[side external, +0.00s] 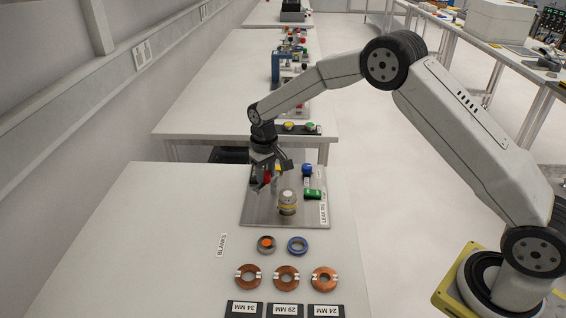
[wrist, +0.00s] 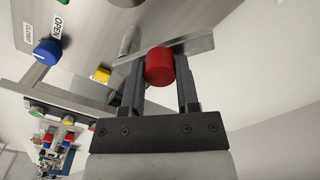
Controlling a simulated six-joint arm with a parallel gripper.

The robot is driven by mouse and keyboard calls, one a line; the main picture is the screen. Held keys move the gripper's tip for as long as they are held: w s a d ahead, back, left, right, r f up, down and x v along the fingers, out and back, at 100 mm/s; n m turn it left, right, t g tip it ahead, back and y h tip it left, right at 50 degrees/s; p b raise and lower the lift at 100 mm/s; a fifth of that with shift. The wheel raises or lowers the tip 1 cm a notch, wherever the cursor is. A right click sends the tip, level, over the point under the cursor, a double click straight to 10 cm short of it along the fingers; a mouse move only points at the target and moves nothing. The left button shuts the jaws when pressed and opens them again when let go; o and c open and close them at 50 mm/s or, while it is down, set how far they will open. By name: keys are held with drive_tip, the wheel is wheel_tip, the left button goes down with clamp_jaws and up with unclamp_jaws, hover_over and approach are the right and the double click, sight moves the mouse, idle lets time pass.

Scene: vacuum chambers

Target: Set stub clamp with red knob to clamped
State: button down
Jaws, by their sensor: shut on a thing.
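The red knob (wrist: 160,66) of the stub clamp sits between the two fingers of my gripper (wrist: 160,80) in the wrist view, and the gripper is shut on it. A grey metal bar (wrist: 195,45) lies across just beyond the fingertips. In the side view my gripper (side external: 267,183) is low over the left part of the metal plate (side external: 255,216), and a bit of the red knob (side external: 267,177) shows between the dark fingers. The rest of the clamp is hidden by the gripper, so I cannot tell its setting.
On the plate are a cylindrical fitting (side external: 287,203), a green part (side external: 313,194) and a blue knob (side external: 307,169). The wrist view shows the blue knob (wrist: 47,52) beside OPEN and CLOSED labels, and a yellow part (wrist: 103,75). Copper rings (side external: 286,277) lie in front; the table's left side is clear.

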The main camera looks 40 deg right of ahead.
sight(278, 173)
drive_tip(key=shift+s, duration=0.1)
idle(0.3)
drive_tip(key=n, duration=0.3)
drive_tip(key=s+d+n, duration=0.1)
drive_tip(key=n, duration=0.2)
drive_tip(key=s+d+n, duration=0.1)
drive_tip(key=n, duration=0.2)
drive_tip(key=shift+s, duration=0.15)
drive_tip(key=shift+s+d+n, duration=0.1)
drive_tip(key=shift+d+n, duration=0.1)
drive_tip(key=shift+n, duration=0.55)
drive_tip(key=shift+s+d+n, duration=0.1)
drive_tip(key=shift+d+n, duration=0.1)
drive_tip(key=shift+n, duration=0.55)
drive_tip(key=shift+c, duration=1.7)
unclamp_jaws()
drive_tip(key=shift+r, duration=0.1)
wheel_tip(278, 173, up, 8)
